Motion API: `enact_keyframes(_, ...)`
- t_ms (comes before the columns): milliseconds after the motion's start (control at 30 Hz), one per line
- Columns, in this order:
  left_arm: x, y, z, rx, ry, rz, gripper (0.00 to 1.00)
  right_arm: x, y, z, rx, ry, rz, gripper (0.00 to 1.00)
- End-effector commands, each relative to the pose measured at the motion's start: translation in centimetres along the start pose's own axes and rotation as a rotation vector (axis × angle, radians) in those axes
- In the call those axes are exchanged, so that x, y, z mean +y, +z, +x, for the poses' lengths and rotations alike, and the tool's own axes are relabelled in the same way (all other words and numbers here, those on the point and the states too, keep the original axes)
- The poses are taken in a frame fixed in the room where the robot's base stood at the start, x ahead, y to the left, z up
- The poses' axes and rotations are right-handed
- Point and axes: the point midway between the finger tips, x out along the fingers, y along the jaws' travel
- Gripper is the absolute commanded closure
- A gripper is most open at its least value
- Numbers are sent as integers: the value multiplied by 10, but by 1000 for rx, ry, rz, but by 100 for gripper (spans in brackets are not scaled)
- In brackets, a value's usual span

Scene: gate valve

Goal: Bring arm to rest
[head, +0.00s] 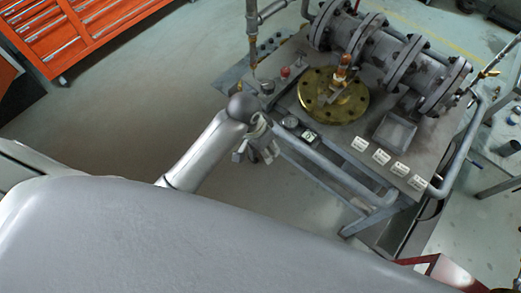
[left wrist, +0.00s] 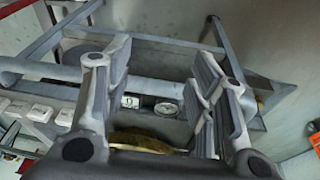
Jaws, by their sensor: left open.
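My left gripper (head: 258,150) is at the end of the arm coming in from the left in the head view. It hangs just off the near left edge of the valve table (head: 345,140). In the left wrist view its two fingers (left wrist: 165,95) stand wide apart with nothing between them. Beyond the fingers show a small display (left wrist: 131,101) and a round gauge (left wrist: 166,109). The brass flange (head: 315,98) with its valve stem (head: 342,68) sits on the table, apart from the gripper. My right gripper is in neither view.
Grey flanged pipes (head: 385,55) run along the table's back. White labels (head: 381,157) line its right front. A pipe rail (head: 335,175) runs along the near edge. An orange tool cabinet (head: 70,30) stands at upper left. The floor (head: 150,110) between cabinet and table is clear.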

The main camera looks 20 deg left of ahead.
Motion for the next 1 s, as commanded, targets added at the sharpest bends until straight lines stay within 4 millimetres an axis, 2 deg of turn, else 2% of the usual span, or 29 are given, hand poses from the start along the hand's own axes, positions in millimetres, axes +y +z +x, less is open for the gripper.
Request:
enact_keyframes(167, 1, 6, 0, 7, -3, -10, 49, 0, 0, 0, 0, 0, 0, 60)
enact_keyframes(767, 1, 8, 4, 5, -3, -13, 49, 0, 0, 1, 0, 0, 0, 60)
enact_keyframes(867, -3, 14, 26, -2, -3, -34, 49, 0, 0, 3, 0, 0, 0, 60)
enact_keyframes(967, -10, 31, 71, -14, -11, -76, 49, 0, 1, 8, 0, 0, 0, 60)
enact_keyframes(1000, -14, 42, 95, -20, -15, -97, 49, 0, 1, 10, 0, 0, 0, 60)
